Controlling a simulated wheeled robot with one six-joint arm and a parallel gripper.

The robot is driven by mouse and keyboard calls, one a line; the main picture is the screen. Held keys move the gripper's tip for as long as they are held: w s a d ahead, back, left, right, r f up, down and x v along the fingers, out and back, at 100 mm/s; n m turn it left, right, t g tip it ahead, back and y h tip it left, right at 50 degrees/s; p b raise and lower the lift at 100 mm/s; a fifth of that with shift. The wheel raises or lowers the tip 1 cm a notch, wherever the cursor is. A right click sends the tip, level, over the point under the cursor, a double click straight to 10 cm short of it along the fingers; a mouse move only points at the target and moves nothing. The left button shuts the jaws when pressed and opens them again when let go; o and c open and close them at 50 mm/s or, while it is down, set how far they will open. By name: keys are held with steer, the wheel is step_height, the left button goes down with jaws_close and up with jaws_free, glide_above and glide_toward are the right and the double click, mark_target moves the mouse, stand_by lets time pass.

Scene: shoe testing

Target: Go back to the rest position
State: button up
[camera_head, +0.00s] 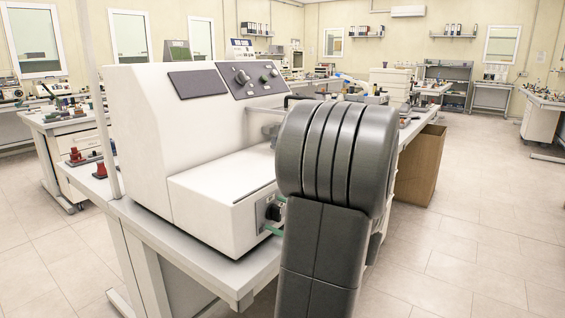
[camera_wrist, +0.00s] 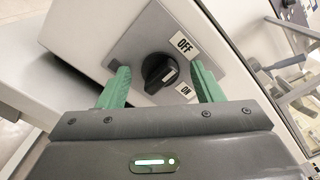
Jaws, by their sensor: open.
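My gripper (camera_wrist: 158,88) is open in the wrist view, with one green finger on each side of a black rotary knob (camera_wrist: 160,73). The knob sits on a grey plate with OFF and ON labels, on the front of a white machine (camera_wrist: 75,48). I cannot tell whether the fingers touch the knob. The knob's white mark points toward the right, between the two labels. In the head view the white machine (camera_head: 140,150) stands on a bench, and the knob (camera_head: 273,212) shows at its lower right front. My dark arm hides much of the gripper there.
The grey bench (camera_head: 185,262) carries the machine. A brown box (camera_head: 424,165) stands on the floor beside it, behind my arm. A thin post (camera_head: 97,100) rises at the bench's left. Tiled floor (camera_head: 470,240) is free on the right. Other benches stand farther back.

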steer(key=m+p, duration=0.4)
steer(key=p, duration=0.1)
steer(key=m+p, duration=0.2)
steer(key=shift+r+p, duration=0.3)
steer(key=m+p, duration=0.2)
steer(key=shift+f+m+p, duration=0.15)
steer(key=shift+m+p, duration=0.15)
steer(key=shift+m, duration=0.1)
